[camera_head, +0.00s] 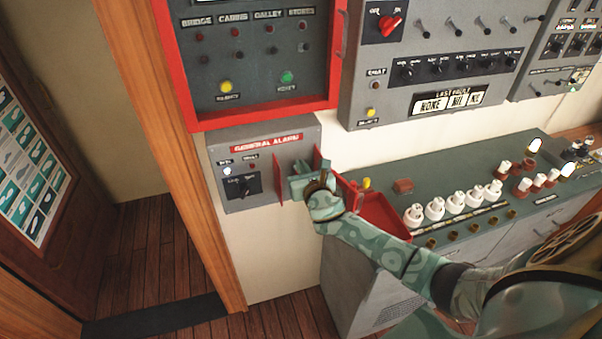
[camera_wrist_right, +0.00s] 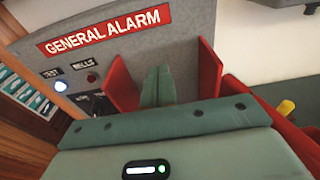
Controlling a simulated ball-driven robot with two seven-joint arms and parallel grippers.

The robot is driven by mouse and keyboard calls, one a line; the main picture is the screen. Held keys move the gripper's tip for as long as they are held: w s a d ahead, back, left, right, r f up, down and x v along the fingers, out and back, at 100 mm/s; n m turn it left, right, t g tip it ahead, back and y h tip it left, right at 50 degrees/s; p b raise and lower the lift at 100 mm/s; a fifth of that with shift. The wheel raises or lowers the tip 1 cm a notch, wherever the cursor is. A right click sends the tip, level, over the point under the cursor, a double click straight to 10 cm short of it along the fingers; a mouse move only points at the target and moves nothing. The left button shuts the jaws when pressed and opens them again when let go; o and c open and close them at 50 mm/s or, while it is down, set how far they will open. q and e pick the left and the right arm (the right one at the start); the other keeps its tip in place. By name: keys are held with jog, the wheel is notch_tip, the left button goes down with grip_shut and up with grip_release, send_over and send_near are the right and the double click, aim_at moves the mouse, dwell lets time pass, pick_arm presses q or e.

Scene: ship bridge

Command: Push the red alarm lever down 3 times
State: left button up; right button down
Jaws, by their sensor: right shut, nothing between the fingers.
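The grey general alarm panel (camera_head: 232,150) is on the wall, with its red label at the top. It fills the upper part of the right wrist view (camera_wrist_right: 185,45). Two upright red plates stick out from it, a left one (camera_head: 279,178) and a right one (camera_head: 318,160). My right gripper (camera_head: 298,184) is between these plates, its green fingers shut together and empty, pointing at the panel. The right wrist view shows the fingertips (camera_wrist_right: 158,86) between the plates too. I cannot make out the alarm lever; the gripper may hide it. My left gripper is not in view.
A dark rotary switch (camera_head: 244,187) and a lit white lamp (camera_head: 227,170) sit left of the plates. A red-framed panel (camera_head: 250,65) hangs just above. Below right, a console (camera_head: 400,188) carries a red tray (camera_head: 384,214), a yellow knob (camera_head: 367,184) and several white knobs.

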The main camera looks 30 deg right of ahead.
jog(key=p+v, duration=0.2)
jog(key=v, duration=0.5)
jog(key=shift+p, duration=0.35)
dwell(0.5)
